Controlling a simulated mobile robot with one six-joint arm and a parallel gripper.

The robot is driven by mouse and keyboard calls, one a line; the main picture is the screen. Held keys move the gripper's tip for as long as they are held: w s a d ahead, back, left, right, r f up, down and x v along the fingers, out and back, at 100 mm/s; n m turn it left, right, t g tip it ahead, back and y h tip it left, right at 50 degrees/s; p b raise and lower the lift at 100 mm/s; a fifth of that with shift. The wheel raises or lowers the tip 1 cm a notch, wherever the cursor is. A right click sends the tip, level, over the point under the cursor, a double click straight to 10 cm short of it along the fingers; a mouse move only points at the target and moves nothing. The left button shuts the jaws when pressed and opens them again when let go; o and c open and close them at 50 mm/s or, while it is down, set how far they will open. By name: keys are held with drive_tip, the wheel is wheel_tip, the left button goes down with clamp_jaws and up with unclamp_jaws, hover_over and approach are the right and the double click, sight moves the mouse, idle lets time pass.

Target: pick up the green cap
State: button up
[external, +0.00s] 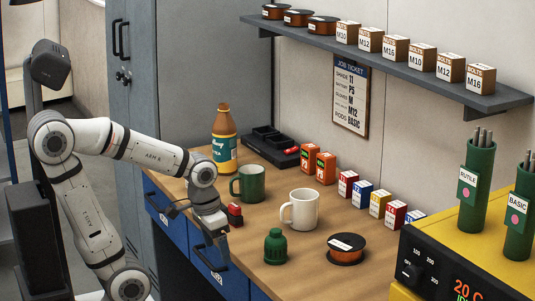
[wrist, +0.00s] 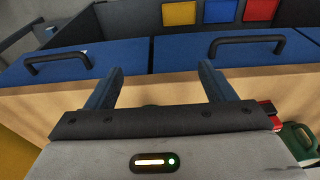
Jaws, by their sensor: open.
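The green cap (external: 275,248), a ribbed dark green piece with a narrower top, stands upright on the wooden bench near its front edge in the external view. My gripper (external: 216,256) is to its left, at the bench's front edge by the blue drawers, clearly apart from it. In the wrist view my gripper (wrist: 160,80) has its two fingers spread wide with nothing between them. That view faces the drawer fronts, and I cannot make out the cap there.
A red block (external: 235,215) and a green mug (external: 248,184) are close to my gripper. A white mug (external: 302,209) stands behind the cap and an orange spool (external: 346,249) lies to its right. Drawer handles (wrist: 247,41) stick out. Some bare bench lies left of the cap.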

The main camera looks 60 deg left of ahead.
drive_tip(key=w+r+m+p, duration=0.1)
drive_tip(key=w+r+p, duration=0.2)
drive_tip(key=r+p, duration=0.6)
drive_tip(key=m+h, duration=0.1)
drive_tip(key=m, duration=0.2)
approach(275, 230)
drive_tip(key=shift+t, duration=0.4)
wheel_tip(275, 230, down, 5)
drive_tip(key=shift+s+a+r+b, duration=0.1)
drive_tip(key=shift+s+b, duration=0.1)
drive_tip(key=shift+b, duration=0.2)
drive_tip(key=shift+w+f+m, duration=0.3)
drive_tip(key=shift+w+f, duration=0.1)
drive_tip(key=shift+f, duration=0.15)
drive_tip(key=shift+d+p+x, duration=0.2)
drive_tip(key=shift+p+x, duration=0.05)
drive_tip(key=shift+x, duration=1.5)
drive_tip(key=shift+d+p+x, duration=0.2)
drive_tip(key=shift+x, duration=1.6)
drive_tip(key=shift+w+r, duration=0.1)
drive_tip(key=shift+w, duration=0.05)
drive_tip(key=shift+c, duration=0.6)
drive_tip(key=c, duration=1)
